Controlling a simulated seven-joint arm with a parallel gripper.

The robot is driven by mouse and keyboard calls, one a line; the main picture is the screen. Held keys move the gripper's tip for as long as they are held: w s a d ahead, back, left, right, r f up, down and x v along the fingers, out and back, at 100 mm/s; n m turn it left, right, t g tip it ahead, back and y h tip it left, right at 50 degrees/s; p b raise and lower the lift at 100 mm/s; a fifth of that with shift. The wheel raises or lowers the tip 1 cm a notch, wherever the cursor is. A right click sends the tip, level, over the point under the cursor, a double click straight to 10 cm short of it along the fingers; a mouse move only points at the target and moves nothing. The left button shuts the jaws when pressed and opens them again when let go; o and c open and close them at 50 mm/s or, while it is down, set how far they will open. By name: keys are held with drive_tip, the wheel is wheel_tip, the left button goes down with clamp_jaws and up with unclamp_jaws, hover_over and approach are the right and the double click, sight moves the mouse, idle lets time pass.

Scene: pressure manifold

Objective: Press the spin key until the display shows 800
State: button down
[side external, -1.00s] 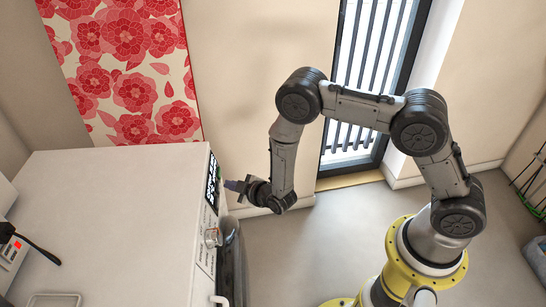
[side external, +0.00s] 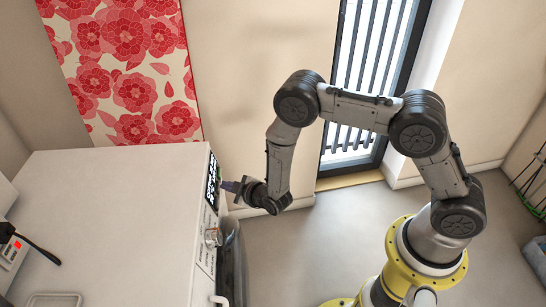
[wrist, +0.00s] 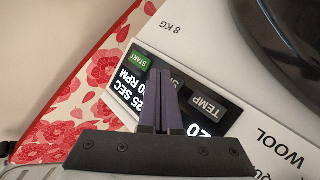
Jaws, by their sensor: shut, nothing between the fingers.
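The white washing machine (side external: 110,200) stands at the left in the side external view, with its black display panel (side external: 211,178) on the front face. In the wrist view the panel (wrist: 128,90) appears turned over, with a green START key (wrist: 139,61), a grey TEMP key (wrist: 203,107) and white text ending in "25 SEC" and "00 RPM". The leading RPM digit is hidden behind my fingers.
A knob (side external: 212,237) and the dark round door (side external: 232,260) lie below the panel. A red flowered wall hanging (side external: 125,70) is behind the machine. The floor (side external: 300,250) between machine and my base is clear.

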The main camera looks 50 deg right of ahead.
idle(0.3)
drive_tip(key=shift+s+d+r, duration=0.2)
drive_tip(key=shift+s+d, duration=0.15)
drive_tip(key=shift+d, duration=0.05)
drive_tip(key=s+d, duration=0.2)
drive_tip(key=s+d+r, duration=0.1)
drive_tip(key=s+d, duration=0.1)
drive_tip(key=shift+r, duration=0.2)
idle(0.4)
idle(0.4)
